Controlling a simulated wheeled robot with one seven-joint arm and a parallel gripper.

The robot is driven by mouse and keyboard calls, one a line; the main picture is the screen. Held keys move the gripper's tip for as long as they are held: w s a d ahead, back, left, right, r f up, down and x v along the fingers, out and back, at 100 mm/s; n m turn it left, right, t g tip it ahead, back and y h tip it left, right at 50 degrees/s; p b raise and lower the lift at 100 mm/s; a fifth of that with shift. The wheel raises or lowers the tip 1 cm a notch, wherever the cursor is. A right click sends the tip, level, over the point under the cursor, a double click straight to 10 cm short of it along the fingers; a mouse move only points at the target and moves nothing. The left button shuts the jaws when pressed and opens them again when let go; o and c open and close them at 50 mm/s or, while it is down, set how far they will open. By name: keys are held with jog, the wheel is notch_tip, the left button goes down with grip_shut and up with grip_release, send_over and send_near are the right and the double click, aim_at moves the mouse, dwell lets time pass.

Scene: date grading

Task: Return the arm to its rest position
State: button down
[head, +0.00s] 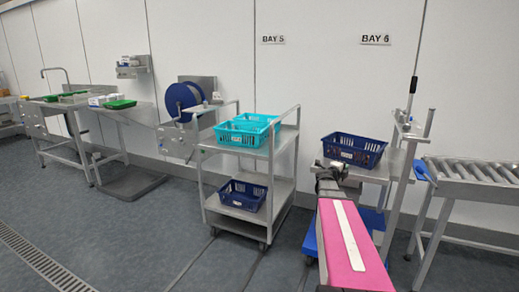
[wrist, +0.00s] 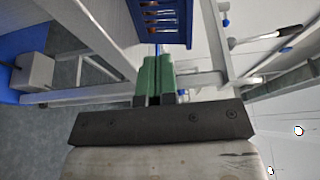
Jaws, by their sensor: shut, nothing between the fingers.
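My gripper (wrist: 158,62) shows in the wrist view as two green fingers pressed together, with nothing held between them. In the head view my arm reaches forward from the lower right, and its dark end is close in the picture to the dark blue basket (head: 352,149); the fingers are not clear there. That basket sits on a metal stand under the BAY 6 sign. In the wrist view a blue basket (wrist: 163,42) with brown items behind its slots lies just beyond the fingertips, apart from them as far as I can tell.
A metal cart (head: 238,150) under BAY 5 holds a turquoise basket (head: 243,143) on top and a dark blue basket (head: 243,206) below. A roller conveyor (head: 470,180) stands at the right. A sink bench (head: 48,118) is at far left.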

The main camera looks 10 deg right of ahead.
jog(key=a+f+n+t+y, duration=0.1)
jog(key=a+f+n+y, duration=0.55)
jog(key=a, duration=0.65)
jog(key=a+f+n+t+y, duration=0.2)
jog(key=a+f+n+y, duration=0.2)
jog(key=a+n+y, duration=0.6)
jog(key=s+a+f+n+g, duration=0.6)
jog(key=s+a+f+n, duration=0.15)
jog(key=s+a, duration=0.2)
jog(key=s+a+f+n+g+h, duration=0.1)
jog(key=s+f+n+g, duration=0.1)
jog(key=s, duration=0.4)
jog(key=s+a+f+n+g+h, duration=0.1)
jog(key=s+f+n+g, duration=0.1)
jog(key=s+g, duration=0.3)
jog(key=shift+s+a+f+n+g, duration=0.2)
jog(key=shift+s+f+n+g, duration=0.15)
jog(key=shift+s, duration=0.9)
jog(key=shift+d, duration=0.15)
